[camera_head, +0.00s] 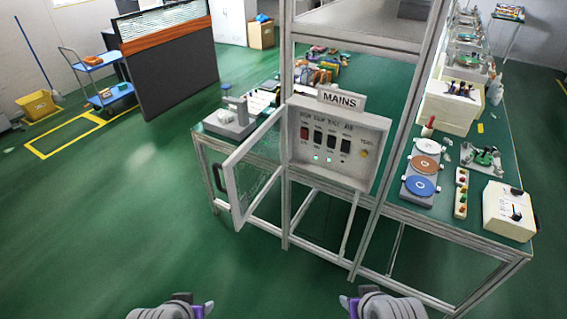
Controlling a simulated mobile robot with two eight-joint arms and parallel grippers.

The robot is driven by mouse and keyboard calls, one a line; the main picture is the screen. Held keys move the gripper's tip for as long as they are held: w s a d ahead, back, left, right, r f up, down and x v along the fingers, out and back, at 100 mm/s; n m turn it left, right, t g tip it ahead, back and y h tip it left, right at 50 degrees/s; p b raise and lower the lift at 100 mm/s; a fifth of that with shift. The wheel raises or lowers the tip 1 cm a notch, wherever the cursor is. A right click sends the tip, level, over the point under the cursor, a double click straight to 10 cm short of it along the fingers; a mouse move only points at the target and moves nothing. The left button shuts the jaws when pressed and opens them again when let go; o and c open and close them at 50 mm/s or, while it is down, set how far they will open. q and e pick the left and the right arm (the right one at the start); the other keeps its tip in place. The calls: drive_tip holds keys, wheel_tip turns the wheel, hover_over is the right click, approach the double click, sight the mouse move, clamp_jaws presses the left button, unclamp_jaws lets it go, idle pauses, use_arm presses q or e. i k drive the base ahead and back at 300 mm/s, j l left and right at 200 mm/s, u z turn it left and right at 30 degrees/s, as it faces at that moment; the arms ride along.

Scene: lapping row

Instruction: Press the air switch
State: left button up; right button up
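The grey mains panel (375,140) is mounted on the aluminium frame, under a sign reading MAINS (340,99). It carries a row of rocker switches, a red one (304,133) at left and dark ones to its right. The rightmost dark switch (346,146) sits below the last label, which seems to read AIR. Two small green lights glow below the row. My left gripper (205,308) and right gripper (347,304) are at the bottom edge, well below and apart from the panel. Both are partly cut off, and their finger openings are unclear.
A clear framed door (238,170) with a black handle stands swung open left of the panel. A green bench (440,212) with discs, a tray and a cream box extends right. An orange knob (364,153) is on the panel. Open green floor lies left and in front.

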sight(345, 145)
drive_tip(key=i+j+z, duration=0.1)
drive_tip(key=z, duration=0.3)
drive_tip(key=i+j+z, duration=0.1)
drive_tip(key=j+z, duration=0.45)
drive_tip(key=z, duration=0.2)
drive_tip(key=j+z, duration=0.4)
drive_tip(key=j, duration=1.7)
